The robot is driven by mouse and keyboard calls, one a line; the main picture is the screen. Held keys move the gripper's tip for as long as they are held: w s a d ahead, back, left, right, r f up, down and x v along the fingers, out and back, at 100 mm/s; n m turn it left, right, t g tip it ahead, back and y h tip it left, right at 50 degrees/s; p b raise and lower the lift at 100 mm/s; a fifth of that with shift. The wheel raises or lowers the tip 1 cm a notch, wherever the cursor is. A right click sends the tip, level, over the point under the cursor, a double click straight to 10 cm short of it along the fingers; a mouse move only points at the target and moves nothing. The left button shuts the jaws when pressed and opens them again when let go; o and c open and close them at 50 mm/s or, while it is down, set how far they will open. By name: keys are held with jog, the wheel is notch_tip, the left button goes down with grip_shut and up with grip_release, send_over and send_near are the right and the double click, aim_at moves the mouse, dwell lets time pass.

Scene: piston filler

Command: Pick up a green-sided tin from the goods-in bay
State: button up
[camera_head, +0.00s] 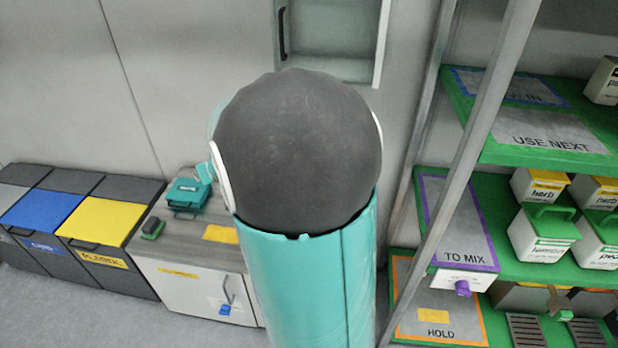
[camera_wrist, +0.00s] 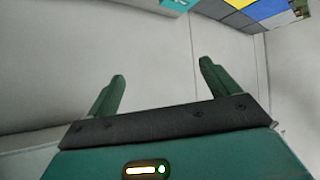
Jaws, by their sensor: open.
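A grey mat with a blue border, partly lettered "IN" (camera_head: 515,88), lies on the upper green shelf at the right, partly behind a rack post; the part in view looks empty. A pale tin (camera_head: 604,82) stands at the right edge of that shelf, cut off by the frame, its side colour unclear. White tins with green lids (camera_head: 545,234) stand on the shelf below; no clearly green-sided tin shows. My gripper (camera_wrist: 162,70) is open and empty in the wrist view, facing a blank grey wall. My arm hides the middle of the head view.
Yellow-lidded tins (camera_head: 538,185) stand behind the green-lidded ones. A slanting rack post (camera_head: 462,170) stands before the shelves. Bins (camera_head: 105,222) and a cabinet (camera_head: 195,285) line the left wall.

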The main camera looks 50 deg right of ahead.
jog(key=s+d+f+m+t+h, duration=0.1)
jog(key=s+d+f+m+h, duration=0.1)
jog(key=d+f, duration=0.75)
jog(key=s+d+f+m+h, duration=0.25)
jog(key=d+f, duration=0.45)
jog(key=d, duration=0.6)
jog(key=s+d+f+m+g+h, duration=0.1)
jog(key=s+d+f+m+h, duration=0.2)
jog(key=s+f, duration=0.55)
jog(key=s+d+f+m+g+h, duration=0.1)
jog(key=s+d+f+h, duration=0.3)
jog(key=s+d+f, duration=0.4)
jog(key=x, duration=0.7)
jog(key=r+x, duration=0.1)
jog(key=x, duration=0.3)
jog(key=shift+w, duration=0.15)
